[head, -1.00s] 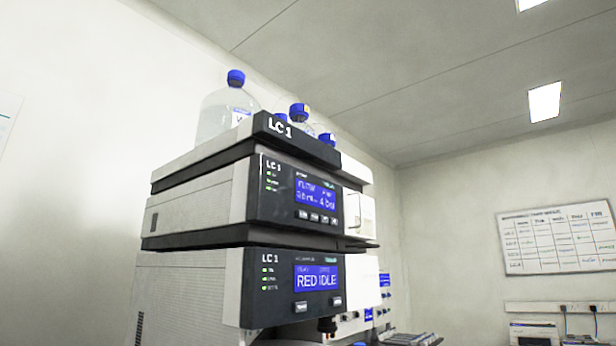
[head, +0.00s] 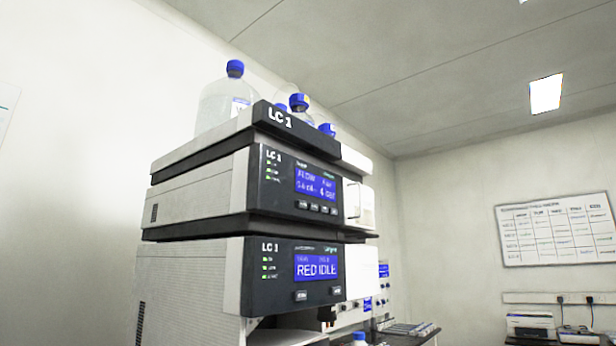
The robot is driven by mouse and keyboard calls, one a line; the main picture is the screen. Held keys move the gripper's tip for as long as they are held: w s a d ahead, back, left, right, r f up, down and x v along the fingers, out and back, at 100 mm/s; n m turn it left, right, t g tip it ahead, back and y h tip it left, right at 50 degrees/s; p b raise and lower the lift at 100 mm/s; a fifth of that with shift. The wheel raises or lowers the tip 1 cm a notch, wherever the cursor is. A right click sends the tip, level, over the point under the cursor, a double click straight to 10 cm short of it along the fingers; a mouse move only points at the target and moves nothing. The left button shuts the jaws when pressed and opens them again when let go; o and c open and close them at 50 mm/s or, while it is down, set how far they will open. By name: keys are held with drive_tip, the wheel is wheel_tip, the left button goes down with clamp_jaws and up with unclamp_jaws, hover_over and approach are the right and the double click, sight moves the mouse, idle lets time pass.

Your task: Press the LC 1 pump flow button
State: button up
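The LC 1 stack stands left of the middle in the head view. Its pump module (head: 200,198) is the upper unit, with a blue screen (head: 316,185) that reads FLOW over small, blurred figures. A row of several small buttons (head: 317,207) sits under that screen; their labels are too small to read, so I cannot tell which is the flow button. My gripper is not in view.
A dark-edged top tray (head: 298,132) marked LC 1 carries several blue-capped bottles (head: 222,105). A bench (head: 418,338) with small items is at lower right. A wall chart (head: 558,229) hangs at far right.

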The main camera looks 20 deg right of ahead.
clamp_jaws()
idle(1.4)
